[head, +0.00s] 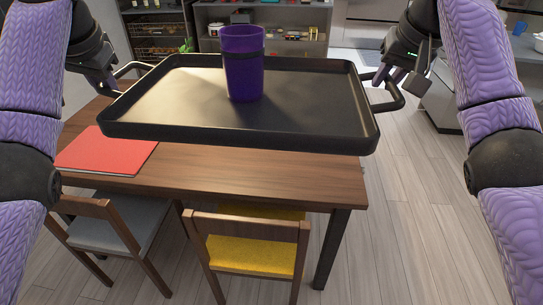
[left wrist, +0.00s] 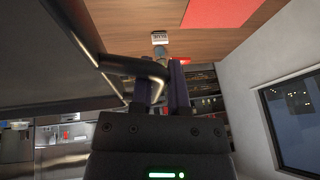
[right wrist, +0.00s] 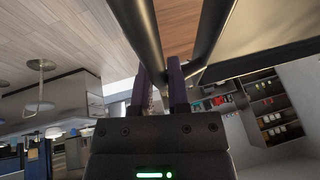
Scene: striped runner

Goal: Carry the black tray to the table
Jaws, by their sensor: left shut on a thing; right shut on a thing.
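The black tray (head: 190,121) is held roughly level above the wooden table (head: 270,178) in the head view. A purple cup (head: 243,75) with a dark band stands upright on it. My left gripper (head: 112,82) is shut on the tray's left handle. The left wrist view shows the handle between the fingers (left wrist: 160,88). My right gripper (head: 385,82) is shut on the right handle, which also runs between the fingers in the right wrist view (right wrist: 163,85). The tray hides much of the tabletop, and whether its underside touches the table cannot be told.
A red mat or folder (head: 105,152) lies on the table's left part. A chair with a yellow seat (head: 250,255) and one with a grey seat (head: 120,222) stand at the near side. Shelves (head: 285,45) stand behind. Floor at right is clear.

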